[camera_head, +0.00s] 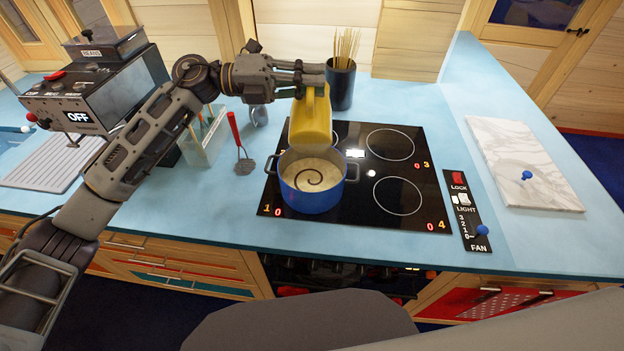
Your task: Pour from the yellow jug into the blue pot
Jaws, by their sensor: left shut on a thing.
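The yellow jug (312,122) hangs tilted above the far rim of the blue pot, its lower end pointing down toward the pot's opening. My left gripper (312,78) is shut on the jug near its top end. The blue pot (312,201) stands upright on the front left part of the black cooktop. It holds pale contents with a dark spiral on the surface. I cannot make out a stream between jug and pot. My right gripper is not in view.
The cooktop (430,205) has free rings on its right side. A dark holder (341,88) with thin sticks stands behind the jug. A marble board (520,160) lies right.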

